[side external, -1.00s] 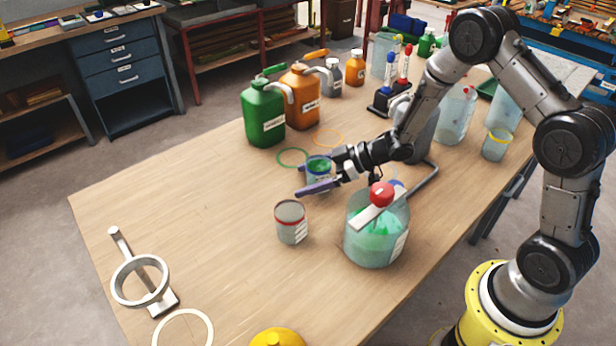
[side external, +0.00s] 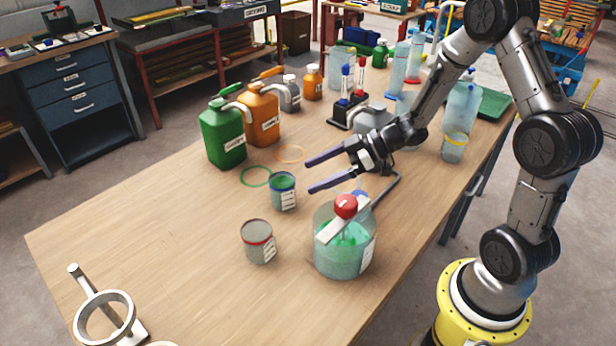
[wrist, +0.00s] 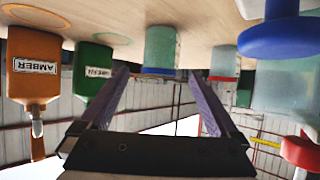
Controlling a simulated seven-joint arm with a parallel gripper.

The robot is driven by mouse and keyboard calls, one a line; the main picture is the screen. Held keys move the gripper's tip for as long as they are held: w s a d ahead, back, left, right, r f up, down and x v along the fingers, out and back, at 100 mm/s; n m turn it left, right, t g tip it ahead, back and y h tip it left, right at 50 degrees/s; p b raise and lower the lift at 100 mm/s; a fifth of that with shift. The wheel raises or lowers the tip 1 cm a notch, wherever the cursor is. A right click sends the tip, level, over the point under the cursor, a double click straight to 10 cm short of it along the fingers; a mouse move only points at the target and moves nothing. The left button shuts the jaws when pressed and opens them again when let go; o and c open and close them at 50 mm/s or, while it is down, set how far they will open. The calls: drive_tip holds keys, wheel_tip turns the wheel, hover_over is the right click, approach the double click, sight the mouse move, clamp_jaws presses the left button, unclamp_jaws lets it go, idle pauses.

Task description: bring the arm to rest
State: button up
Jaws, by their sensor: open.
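My gripper (side external: 312,176) is open and empty above the wooden table, its two purple fingers pointing left. It is apart from the blue-rimmed cup with green contents (side external: 283,191), which stands upright just beyond and below the fingertips. In the wrist view, the spread fingers (wrist: 158,75) show with the blue-rimmed cup (wrist: 160,48) beyond the gap between them. A grey red-rimmed can (side external: 258,242) stands nearer the camera. A clear vessel with green contents (side external: 343,258), crossed by a pale bar with a red knob (side external: 346,206), stands below and right of the fingers.
Green (side external: 222,135) and orange (side external: 262,115) jugs stand behind the cup, near flat green (side external: 256,176) and orange (side external: 289,154) rings. A black stand with red and blue tools (side external: 348,110) is behind my gripper. A pale ring holder (side external: 104,318) lies front left. The table's left half is mostly clear.

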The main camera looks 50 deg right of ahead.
drive_tip(key=shift+a+r, duration=0.15)
drive_tip(key=shift+a, duration=0.15)
wheel_tip(320, 180, up, 20)
drive_tip(key=w+a+t+h, duration=0.2)
drive_tip(key=a+t+h, duration=0.1)
drive_tip(key=t, duration=0.2)
drive_tip(key=s+d+r+m+h, duration=0.4)
drive_tip(key=s+d+r+h, duration=0.1)
drive_tip(key=s+r+h, duration=0.15)
drive_tip(key=s+a+f+m+g, duration=0.1)
drive_tip(key=s+f+g, duration=0.3)
drive_tip(key=s, duration=0.6)
drive_tip(key=s+f+m+g, duration=0.4)
drive_tip(key=s+f, duration=0.4)
drive_tip(key=s, duration=0.1)
drive_tip(key=shift+s+a+f+y, duration=0.35)
drive_tip(key=shift+s+y, duration=0.05)
drive_tip(key=shift+y, duration=0.05)
